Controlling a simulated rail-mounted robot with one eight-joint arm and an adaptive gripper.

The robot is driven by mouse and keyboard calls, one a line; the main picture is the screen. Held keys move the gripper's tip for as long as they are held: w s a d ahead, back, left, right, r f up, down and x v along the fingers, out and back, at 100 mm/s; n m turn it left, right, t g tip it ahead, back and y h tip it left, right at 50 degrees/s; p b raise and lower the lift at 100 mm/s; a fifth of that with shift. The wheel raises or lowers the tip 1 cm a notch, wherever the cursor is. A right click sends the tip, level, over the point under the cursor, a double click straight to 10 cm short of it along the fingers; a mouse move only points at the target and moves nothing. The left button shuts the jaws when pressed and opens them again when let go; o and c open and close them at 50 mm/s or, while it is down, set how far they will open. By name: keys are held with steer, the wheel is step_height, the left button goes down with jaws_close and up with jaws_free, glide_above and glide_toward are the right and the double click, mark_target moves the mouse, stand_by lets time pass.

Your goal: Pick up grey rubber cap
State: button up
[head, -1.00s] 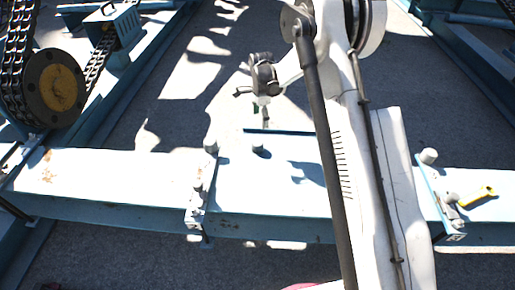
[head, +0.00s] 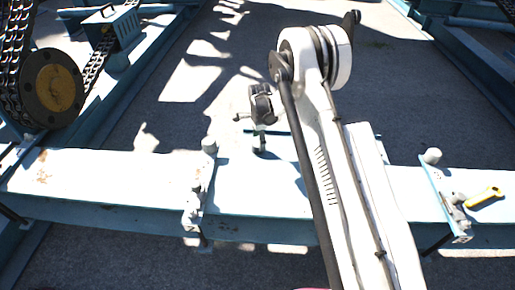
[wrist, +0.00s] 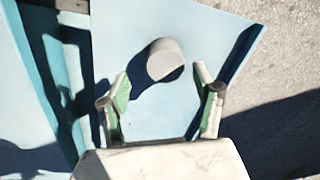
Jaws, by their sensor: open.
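The grey rubber cap (wrist: 164,60) stands on a pale blue beam surface, with its round side and top showing in the wrist view. My gripper (wrist: 161,84) is open, its two green-lined fingers apart with nothing between them. The cap is just beyond the fingertips, roughly in line with the gap. In the head view my gripper (head: 260,133) hangs over the far edge of the beam, close above the small grey cap (head: 259,148). Part of the cap is hard to make out there.
The pale blue beam (head: 110,178) crosses the scene. Grey bracket fittings (head: 196,200) stand left of the cap, and another bracket (head: 452,205) with a yellow-handled tool (head: 484,197) lies right. A chain and sprocket (head: 52,88) are at far left.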

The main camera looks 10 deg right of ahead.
mark_target(257, 143)
steer(key=f+b, duration=0.1)
steer(key=f, duration=0.2)
steer(key=f+b, duration=0.1)
steer(key=f, duration=0.1)
steer(key=shift+w+a+f+b, duration=0.1)
steer(key=shift+w+a+b, duration=0.2)
steer(key=shift+w+a, duration=0.05)
steer(key=c, duration=1.2)
